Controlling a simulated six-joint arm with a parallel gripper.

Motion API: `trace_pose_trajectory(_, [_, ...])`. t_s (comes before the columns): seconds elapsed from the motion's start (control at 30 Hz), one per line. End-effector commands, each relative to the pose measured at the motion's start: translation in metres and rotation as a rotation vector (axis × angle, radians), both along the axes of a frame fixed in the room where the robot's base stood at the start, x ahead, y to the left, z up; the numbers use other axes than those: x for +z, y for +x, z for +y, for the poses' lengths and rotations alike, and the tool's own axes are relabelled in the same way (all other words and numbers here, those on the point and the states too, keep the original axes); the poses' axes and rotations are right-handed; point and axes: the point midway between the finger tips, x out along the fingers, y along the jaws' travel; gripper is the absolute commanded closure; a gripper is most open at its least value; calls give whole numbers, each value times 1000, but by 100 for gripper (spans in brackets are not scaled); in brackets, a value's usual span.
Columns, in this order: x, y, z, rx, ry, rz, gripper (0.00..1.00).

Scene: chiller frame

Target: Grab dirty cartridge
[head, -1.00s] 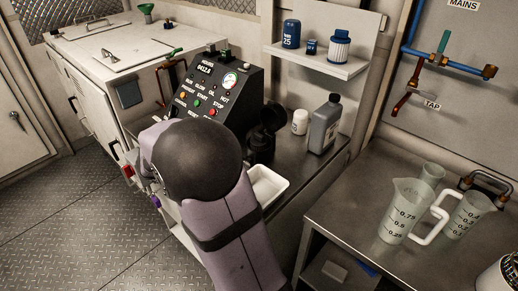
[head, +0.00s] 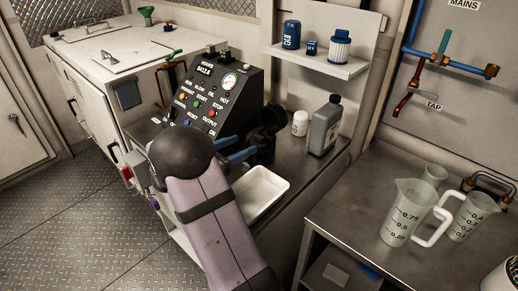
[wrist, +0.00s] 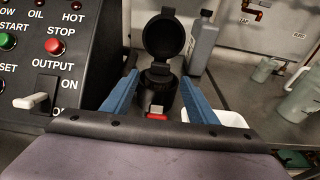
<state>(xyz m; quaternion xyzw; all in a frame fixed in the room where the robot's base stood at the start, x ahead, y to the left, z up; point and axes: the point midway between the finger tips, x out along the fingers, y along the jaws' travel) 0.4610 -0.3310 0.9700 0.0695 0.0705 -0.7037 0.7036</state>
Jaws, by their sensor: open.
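A black round filter housing (head: 264,146) stands on the steel counter beside the control panel, its lid (head: 273,117) tipped up and open. In the wrist view the housing (wrist: 156,95) is centred ahead, with the raised lid (wrist: 163,38) behind it and a small red piece at its front. I cannot make out a dirty cartridge inside it. My gripper (head: 242,148) is open, its blue fingers pointing at the housing. In the wrist view the fingers (wrist: 161,77) show on either side of the housing, with nothing visibly held. A white cartridge with a blue cap (head: 340,46) stands on the wall shelf.
A control panel (head: 215,95) rises close left of my gripper. A white tray (head: 262,190) lies just in front of the housing. A grey bottle (head: 324,127) and white jar (head: 299,123) stand right of it. Measuring jugs (head: 405,210) stand on the right table.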

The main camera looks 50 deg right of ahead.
Motion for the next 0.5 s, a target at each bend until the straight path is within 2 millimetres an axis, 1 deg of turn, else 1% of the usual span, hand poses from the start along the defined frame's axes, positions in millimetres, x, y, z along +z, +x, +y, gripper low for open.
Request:
trace_pose_trajectory(0.03, [0, -1, -5, -2, 1, 0, 47])
trace_pose_trajectory(0.1, [-1, -1, -9, -2, 1, 0, 47])
trace_pose_trajectory(0.27, [-1, 0, -11, -1, 1, -1, 47])
trace_pose_trajectory(0.33, [-1, -1, -15, -2, 1, -1, 47])
trace_pose_trajectory(0.5, [1, -2, -36, -5, 2, 1, 47])
